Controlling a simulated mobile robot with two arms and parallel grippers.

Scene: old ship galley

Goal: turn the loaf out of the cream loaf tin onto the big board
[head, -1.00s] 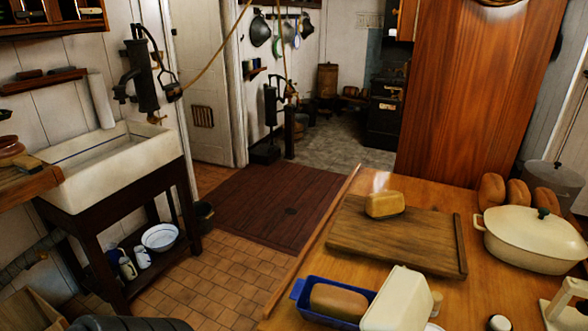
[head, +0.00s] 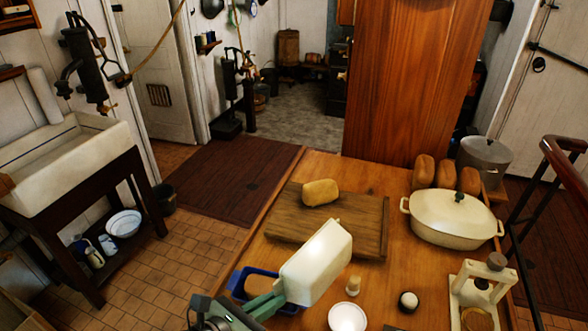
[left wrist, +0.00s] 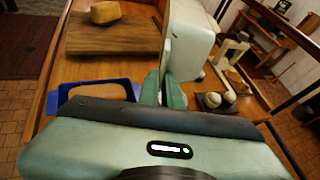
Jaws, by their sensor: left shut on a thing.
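The big board (head: 370,225) lies flat on the wooden table, and a golden loaf (head: 320,192) sits at its back left. My left gripper (head: 272,302) is shut on the near end of the cream loaf tin (head: 318,262), which is tilted and overlaps the board's near edge in the head view. The left wrist view shows the fingers (left wrist: 163,92) against the tin (left wrist: 190,40), with the board (left wrist: 115,38) to the left. The tin's opening is turned away, so its contents are hidden. My right gripper is out of view.
A blue tin (head: 237,283) with a loaf stands left of the cream tin, partly hidden. A cream lidded pot (head: 452,218), several loaves (head: 445,175) and a cream press (head: 470,275) stand on the right. A white bowl (head: 347,318) is near the front. The board's middle is bare.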

